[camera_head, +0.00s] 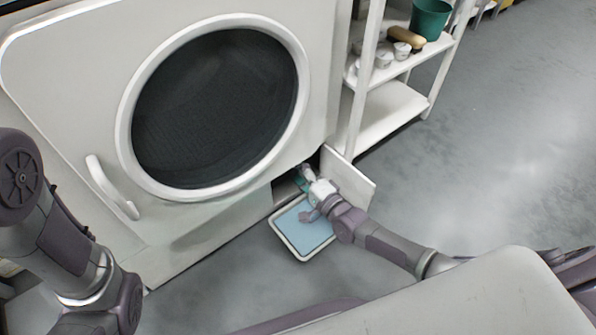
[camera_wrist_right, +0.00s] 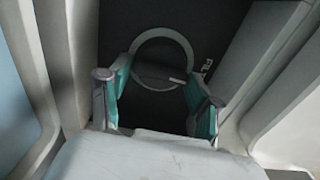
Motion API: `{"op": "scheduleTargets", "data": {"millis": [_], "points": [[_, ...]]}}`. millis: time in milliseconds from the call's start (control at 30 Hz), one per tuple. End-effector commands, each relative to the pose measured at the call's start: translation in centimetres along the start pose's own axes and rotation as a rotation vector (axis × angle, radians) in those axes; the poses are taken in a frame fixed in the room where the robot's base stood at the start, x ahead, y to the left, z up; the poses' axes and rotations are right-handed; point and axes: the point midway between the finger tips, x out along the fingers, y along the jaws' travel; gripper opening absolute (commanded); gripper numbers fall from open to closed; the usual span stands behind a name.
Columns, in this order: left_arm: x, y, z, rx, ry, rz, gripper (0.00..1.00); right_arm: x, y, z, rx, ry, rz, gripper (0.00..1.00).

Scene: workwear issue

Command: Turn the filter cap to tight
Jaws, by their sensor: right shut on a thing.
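My right gripper (camera_head: 303,180) reaches into a low opening at the foot of the white machine (camera_head: 70,60). In the right wrist view its two teal-padded fingers (camera_wrist_right: 157,104) stand apart, one on each side of the dark filter cap (camera_wrist_right: 152,106), and are shut on it. A pale ring (camera_wrist_right: 137,57) shows on the dark panel behind the cap, with a short white mark near its lower right. Partly hidden white lettering (camera_wrist_right: 207,68) is right of the ring. The cap cannot be made out in the head view. My left gripper is out of view.
A small hatch door (camera_head: 352,183) stands open right of the opening. A white-rimmed tray (camera_head: 279,240) with a light blue inside lies on the floor below. A white shelf rack (camera_head: 395,108) holds a green bucket (camera_head: 429,19). The floor at right is clear.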

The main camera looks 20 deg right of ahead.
Motion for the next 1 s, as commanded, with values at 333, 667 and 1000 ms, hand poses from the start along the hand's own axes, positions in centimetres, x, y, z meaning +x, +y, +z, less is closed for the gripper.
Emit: {"op": "scheduleTargets", "data": {"millis": [333, 667, 1000], "points": [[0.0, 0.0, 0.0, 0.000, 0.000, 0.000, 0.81, 0.0, 0.1, -0.1, 0.003, 0.001, 0.002, 0.88], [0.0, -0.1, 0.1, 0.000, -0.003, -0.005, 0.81, -0.1, 0.0, 0.0, 0.002, 0.001, 0.001, 0.88], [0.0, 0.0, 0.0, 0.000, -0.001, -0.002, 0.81, -5.3, 0.2, 0.0, 0.002, 0.000, 0.005, 0.88]]}}
